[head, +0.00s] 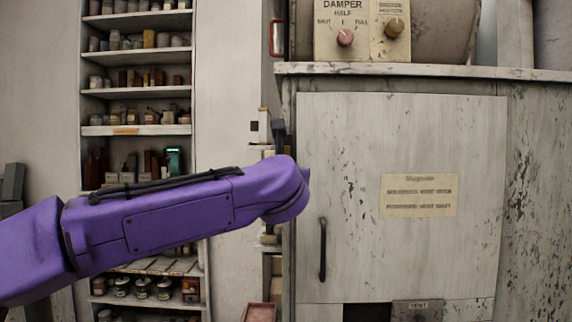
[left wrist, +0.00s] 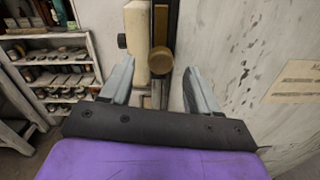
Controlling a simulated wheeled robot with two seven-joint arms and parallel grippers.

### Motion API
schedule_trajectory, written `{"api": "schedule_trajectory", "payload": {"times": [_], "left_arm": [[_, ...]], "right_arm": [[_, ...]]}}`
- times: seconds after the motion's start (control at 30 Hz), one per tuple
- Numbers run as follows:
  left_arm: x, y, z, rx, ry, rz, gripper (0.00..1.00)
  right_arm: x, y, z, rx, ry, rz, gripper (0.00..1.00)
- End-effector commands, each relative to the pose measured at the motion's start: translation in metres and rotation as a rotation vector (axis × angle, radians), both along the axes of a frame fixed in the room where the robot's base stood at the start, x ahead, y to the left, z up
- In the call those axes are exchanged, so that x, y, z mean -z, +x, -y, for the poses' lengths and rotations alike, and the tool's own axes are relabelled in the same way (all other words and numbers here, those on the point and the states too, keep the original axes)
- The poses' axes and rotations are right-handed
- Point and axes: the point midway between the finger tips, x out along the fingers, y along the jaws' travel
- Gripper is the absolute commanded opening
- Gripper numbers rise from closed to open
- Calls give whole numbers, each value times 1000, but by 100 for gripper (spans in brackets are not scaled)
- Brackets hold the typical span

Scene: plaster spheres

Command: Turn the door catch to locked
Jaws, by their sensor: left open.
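The pale cabinet door (head: 400,150) stands at the right in the head view, with a black vertical handle (head: 322,249) low at its left. In the left wrist view, a round brass-coloured knob (left wrist: 160,60) sits between my finger tips, in front of a dark upright strip; it looks like the door catch, but I cannot tell its setting. My left gripper (left wrist: 159,78) is open, its two grey fingers on either side of the knob with gaps. In the head view, my purple left arm reaches the cabinet's left edge and hides the knob. My right gripper is not in view.
A cream block (left wrist: 137,40) with a small dark knob stands left of the brass knob. A damper panel (head: 343,30) with a pink knob is above the cabinet top. Crowded shelves (head: 137,92) stand at the left. A paper label (head: 419,195) is on the door.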

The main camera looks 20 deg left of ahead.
Motion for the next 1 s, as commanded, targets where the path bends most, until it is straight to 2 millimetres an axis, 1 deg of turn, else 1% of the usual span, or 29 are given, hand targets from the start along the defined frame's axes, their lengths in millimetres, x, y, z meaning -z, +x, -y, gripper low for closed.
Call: {"api": "schedule_trajectory", "payload": {"times": [0.03,0.1,0.2,0.3,0.5,0.53,0.57,0.6,0.7,1.0], "left_arm": [[-4,11,-2,0,1,-3,61],[-4,22,-5,0,1,-2,61],[-2,33,-8,0,4,-1,61],[0,38,-9,0,4,-1,61],[1,38,-9,0,5,-1,61],[1,38,-9,0,5,-1,58],[1,38,-9,0,5,-1,48],[1,38,-9,0,5,-1,35],[1,38,-9,0,5,-1,5],[0,38,-9,1,28,-8,5]], "right_arm": [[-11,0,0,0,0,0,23],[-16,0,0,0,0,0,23],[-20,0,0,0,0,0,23],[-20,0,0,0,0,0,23],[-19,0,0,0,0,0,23],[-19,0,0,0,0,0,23],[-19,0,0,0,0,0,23],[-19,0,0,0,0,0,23],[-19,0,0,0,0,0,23],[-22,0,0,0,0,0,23]]}}
